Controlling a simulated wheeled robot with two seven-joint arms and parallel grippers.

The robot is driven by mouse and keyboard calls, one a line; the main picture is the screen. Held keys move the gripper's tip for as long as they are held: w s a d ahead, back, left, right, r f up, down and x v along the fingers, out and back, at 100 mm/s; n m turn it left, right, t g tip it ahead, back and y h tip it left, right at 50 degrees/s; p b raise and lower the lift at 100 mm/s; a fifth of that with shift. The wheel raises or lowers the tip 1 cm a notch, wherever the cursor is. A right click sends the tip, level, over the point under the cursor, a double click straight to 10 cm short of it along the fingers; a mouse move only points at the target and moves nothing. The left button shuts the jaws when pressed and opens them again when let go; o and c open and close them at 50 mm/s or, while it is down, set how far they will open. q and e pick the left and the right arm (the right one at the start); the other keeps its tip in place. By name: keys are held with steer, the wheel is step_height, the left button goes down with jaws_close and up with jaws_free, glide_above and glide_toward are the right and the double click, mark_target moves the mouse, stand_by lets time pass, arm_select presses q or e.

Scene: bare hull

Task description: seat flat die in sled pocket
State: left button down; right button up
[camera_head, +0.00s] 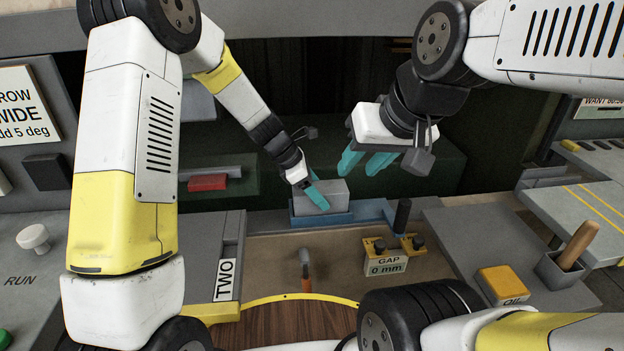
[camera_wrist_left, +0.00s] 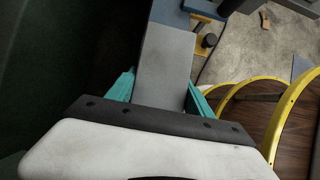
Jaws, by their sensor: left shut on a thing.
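The flat die, a plain grey block (camera_head: 337,190), is at the blue sled (camera_head: 345,216) in the middle of the head view. My left gripper (camera_head: 316,196) is shut on the block. In the left wrist view the block (camera_wrist_left: 165,62) lies between the two teal fingers, and a blue part of the sled (camera_wrist_left: 168,12) shows beyond its far end. The block's underside is hidden, so I cannot tell whether it rests in the pocket or is just above it. My right gripper (camera_head: 365,162) is open and empty, above and to the right of the block.
A gap gauge block reading 0 mm (camera_head: 386,264) with yellow-based knobs stands right of centre, near a dark upright handle (camera_head: 402,215). A red block (camera_head: 207,182) lies at the left. A yellow OIL box (camera_head: 502,284) is at the right.

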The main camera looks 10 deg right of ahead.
arm_select(q)
steer(key=shift+f, duration=0.6)
steer(key=shift+c, duration=2.2)
jaws_free()
steer(key=shift+o, duration=0.6)
steer(key=shift+f, duration=0.1)
